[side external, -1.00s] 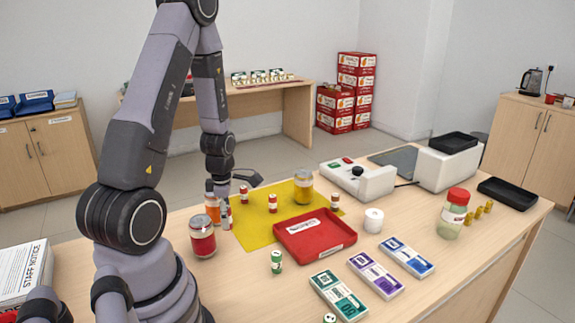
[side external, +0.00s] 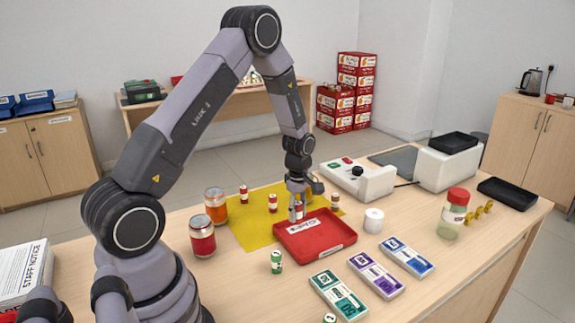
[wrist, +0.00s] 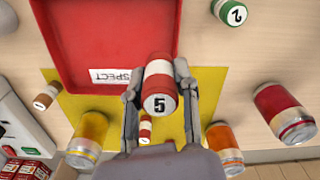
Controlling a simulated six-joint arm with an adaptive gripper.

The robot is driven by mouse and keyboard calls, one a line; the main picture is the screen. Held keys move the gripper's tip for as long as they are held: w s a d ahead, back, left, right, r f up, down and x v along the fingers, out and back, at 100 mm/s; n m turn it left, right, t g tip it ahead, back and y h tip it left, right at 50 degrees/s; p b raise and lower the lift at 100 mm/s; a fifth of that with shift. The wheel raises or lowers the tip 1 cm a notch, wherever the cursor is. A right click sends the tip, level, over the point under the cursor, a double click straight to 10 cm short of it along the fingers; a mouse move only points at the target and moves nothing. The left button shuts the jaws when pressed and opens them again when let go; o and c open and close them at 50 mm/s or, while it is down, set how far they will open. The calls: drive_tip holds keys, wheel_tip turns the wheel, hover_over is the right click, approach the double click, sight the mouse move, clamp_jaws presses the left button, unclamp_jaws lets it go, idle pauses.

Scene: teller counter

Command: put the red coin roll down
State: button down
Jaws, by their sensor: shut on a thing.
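My gripper (side external: 299,213) is shut on a red coin roll (wrist: 160,86), a red and white cylinder marked 5. In the wrist view the roll sits between the two fingers (wrist: 159,92). The gripper points down at the back edge of the red tray (side external: 316,239), and the roll overlaps the tray's edge in the wrist view. I cannot tell whether the roll touches anything below. Two more red coin rolls stand on the yellow mat (side external: 252,233), one at the back left (side external: 243,194) and one nearer the gripper (side external: 272,203).
A brown roll (side external: 335,202) stands right of the gripper, and a green roll (side external: 276,262) in front of the mat. Orange (side external: 215,206) and red (side external: 202,237) cans stand left. The tray looks empty.

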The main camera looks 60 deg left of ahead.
hover_over(309, 240)
wheel_tip(309, 240, down, 6)
drive_tip(key=shift+f, duration=0.15)
drive_tip(key=shift+a+f, duration=0.1)
drive_tip(key=shift+f, duration=1.4)
drive_tip(key=shift+f, duration=0.15)
drive_tip(key=c, duration=0.8)
unclamp_jaws()
drive_tip(key=shift+c, duration=0.2)
